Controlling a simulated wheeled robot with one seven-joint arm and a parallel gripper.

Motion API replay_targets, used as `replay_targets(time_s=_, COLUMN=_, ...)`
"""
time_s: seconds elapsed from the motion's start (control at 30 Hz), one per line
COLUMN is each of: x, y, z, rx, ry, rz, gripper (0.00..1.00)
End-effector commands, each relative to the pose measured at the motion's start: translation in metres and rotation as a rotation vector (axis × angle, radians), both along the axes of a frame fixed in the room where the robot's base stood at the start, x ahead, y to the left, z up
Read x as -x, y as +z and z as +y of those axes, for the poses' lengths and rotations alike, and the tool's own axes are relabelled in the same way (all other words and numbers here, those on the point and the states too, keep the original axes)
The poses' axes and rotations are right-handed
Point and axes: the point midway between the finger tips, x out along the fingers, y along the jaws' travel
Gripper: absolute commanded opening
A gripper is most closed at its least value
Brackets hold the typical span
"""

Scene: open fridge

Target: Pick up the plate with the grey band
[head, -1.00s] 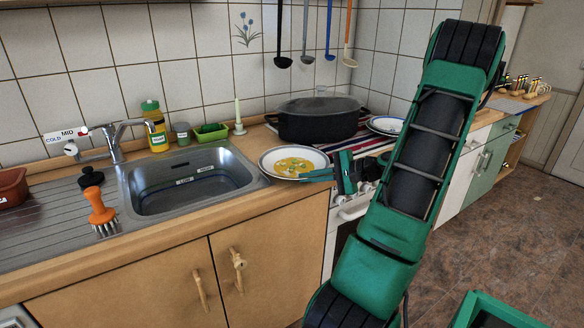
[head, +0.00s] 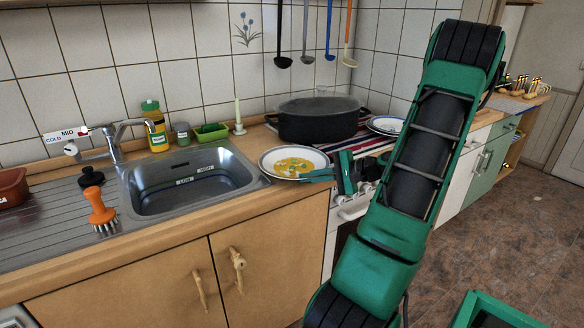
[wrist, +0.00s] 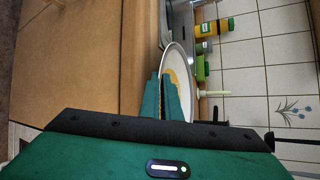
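A white plate with a dark, greyish band at its rim (head: 270,158) and yellow food in it sits on the counter right of the sink. It also shows in the wrist view (wrist: 176,48). My gripper (head: 330,174) is at the plate's right side. In the wrist view my gripper's two green fingers (wrist: 165,98) are close together, with the plate's near rim at them; they look shut on that rim. The fingers hide part of the rim. A second plate (head: 385,124) with a dark band lies behind, right of the pot; its band colour is hard to tell.
A dark lidded pot (head: 318,119) stands behind the plate on the stove. The sink (head: 190,180) is left of it. A candle (head: 238,115), green tray (head: 211,132) and bottle (head: 155,127) stand at the wall. Ladles (head: 282,40) hang above.

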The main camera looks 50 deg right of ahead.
Motion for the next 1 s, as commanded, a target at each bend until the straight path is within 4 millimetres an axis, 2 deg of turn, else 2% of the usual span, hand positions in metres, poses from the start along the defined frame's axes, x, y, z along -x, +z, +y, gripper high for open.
replay_targets(time_s=0.73, x=0.000, y=0.002, z=-0.001, rx=0.001, ry=-0.001, rz=0.001, gripper=0.00)
replay_targets(time_s=0.87, x=0.000, y=0.013, z=-0.001, rx=0.004, ry=-0.001, rz=0.001, gripper=0.00)
replay_targets(time_s=1.0, x=0.000, y=0.037, z=-0.001, rx=0.007, ry=-0.001, rz=0.000, gripper=0.00)
